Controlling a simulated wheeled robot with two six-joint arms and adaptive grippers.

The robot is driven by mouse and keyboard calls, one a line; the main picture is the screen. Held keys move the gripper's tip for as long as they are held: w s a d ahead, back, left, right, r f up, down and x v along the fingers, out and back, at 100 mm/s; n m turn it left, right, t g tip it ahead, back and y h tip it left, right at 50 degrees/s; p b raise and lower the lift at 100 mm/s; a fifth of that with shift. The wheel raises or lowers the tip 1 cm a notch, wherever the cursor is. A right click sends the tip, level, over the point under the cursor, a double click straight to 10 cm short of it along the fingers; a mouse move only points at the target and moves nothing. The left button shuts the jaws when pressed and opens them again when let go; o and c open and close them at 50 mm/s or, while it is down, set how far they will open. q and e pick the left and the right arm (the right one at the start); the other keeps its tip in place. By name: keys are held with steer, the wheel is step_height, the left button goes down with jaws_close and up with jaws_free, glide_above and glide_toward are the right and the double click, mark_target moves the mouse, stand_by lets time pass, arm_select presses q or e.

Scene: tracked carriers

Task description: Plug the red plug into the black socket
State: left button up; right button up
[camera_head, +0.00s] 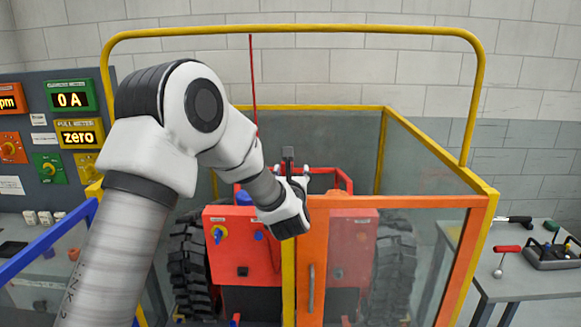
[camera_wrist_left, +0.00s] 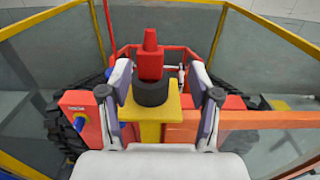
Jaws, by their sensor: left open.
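In the left wrist view a red stepped piece (camera_wrist_left: 150,62), which looks like the red plug, stands upright on a round black part (camera_wrist_left: 151,92) above a yellow block. My left gripper (camera_wrist_left: 160,75) is open, with one finger on each side of the red piece. I cannot tell whether they touch it. In the head view my left gripper (camera_head: 291,172) is over the front of the cage, and the arm hides the red piece. A small dark square (camera_head: 242,271) on the red machine's front panel may be the black socket. My right gripper is out of view.
A yellow-framed cage (camera_head: 384,107) with clear walls surrounds the red machine with black wheels (camera_head: 190,265). An orange gate (camera_head: 313,270) is at its front. A control panel (camera_head: 32,110) stands at left. A grey table (camera_head: 520,286) with tools stands at right.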

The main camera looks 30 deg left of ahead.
mark_target(284, 165)
arm_select(q)
steer(key=w+a+p, duration=0.1)
steer(key=a+p, duration=0.1)
steer(key=w+a+p, duration=0.1)
steer(key=a, duration=0.1)
steer(key=shift+w+r, duration=0.3)
steer(key=shift+w, duration=0.05)
steer(key=shift+w+a+f+p, duration=0.1)
steer(key=shift+w+p, duration=0.2)
steer(key=shift+p, duration=0.05)
steer(key=shift+w+d+f, duration=0.2)
steer(key=shift+w+d, duration=0.1)
steer(key=shift+d, duration=0.05)
steer(key=c, duration=0.9)
steer(key=shift+s+a, duration=0.1)
jaws_close()
steer(key=shift+a, duration=0.1)
